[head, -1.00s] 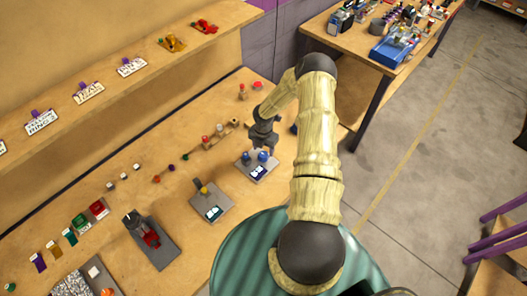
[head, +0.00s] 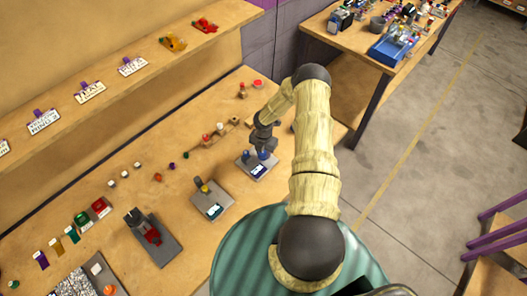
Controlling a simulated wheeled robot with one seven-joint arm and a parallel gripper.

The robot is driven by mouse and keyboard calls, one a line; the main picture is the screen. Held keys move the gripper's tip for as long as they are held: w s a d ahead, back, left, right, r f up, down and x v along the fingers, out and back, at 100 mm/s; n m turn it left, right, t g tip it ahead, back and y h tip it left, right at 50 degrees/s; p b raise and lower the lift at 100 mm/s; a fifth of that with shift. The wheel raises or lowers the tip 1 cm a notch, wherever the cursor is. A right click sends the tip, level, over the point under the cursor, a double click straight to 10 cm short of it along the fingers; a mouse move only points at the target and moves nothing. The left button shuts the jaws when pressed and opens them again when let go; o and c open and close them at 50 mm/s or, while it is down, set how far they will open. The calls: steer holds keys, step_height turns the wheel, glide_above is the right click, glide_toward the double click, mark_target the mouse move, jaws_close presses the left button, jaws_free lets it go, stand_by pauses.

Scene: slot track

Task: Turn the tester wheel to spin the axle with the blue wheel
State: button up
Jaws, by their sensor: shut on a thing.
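My gripper (head: 264,150) points down and is shut on this right-hand part. The fingers partly hide it, and the axle is too small to make out.
Another grey base with a yellow part (head: 210,200) and a grey block with a red part (head: 153,237) stand to the left. A wooden piece with small parts (head: 220,133) lies behind. A shelf (head: 110,85) runs above the bench.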

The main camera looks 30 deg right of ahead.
steer(key=shift+f+m+b, duration=0.1)
steer(key=shift+m+b, duration=0.3)
steer(key=shift+b, duration=0.1)
